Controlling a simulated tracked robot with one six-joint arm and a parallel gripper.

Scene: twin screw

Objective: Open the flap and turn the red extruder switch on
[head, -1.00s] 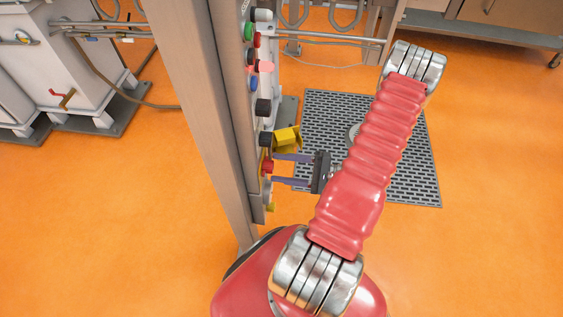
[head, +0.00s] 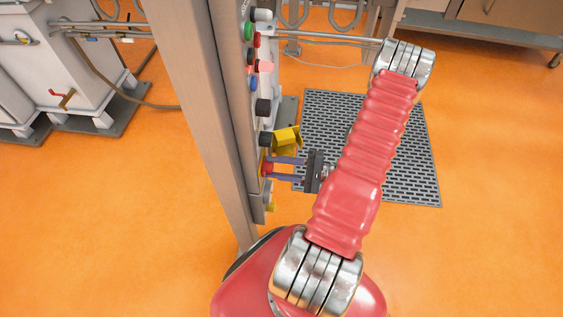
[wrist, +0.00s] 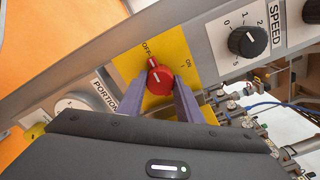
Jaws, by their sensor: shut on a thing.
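The red extruder switch (wrist: 159,77) sits on a yellow plate marked OFF and ON in the wrist view. Its pointer end is toward OFF, up and left. In the head view the switch (head: 267,169) is low on the panel's side, partly hidden by the fingers. My gripper (head: 271,168) has its two purple fingers on either side of the switch, shut on it; they also show in the wrist view (wrist: 160,88). The yellow flap (head: 287,137) stands open, sticking out from the panel just above the fingers.
The control panel (head: 257,100) carries several other buttons and black knobs above the flap. A SPEED knob (wrist: 248,41) and a PORTION label (wrist: 108,96) flank the switch. A metal post (head: 205,110) stands left of the panel. Floor right of the arm is clear.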

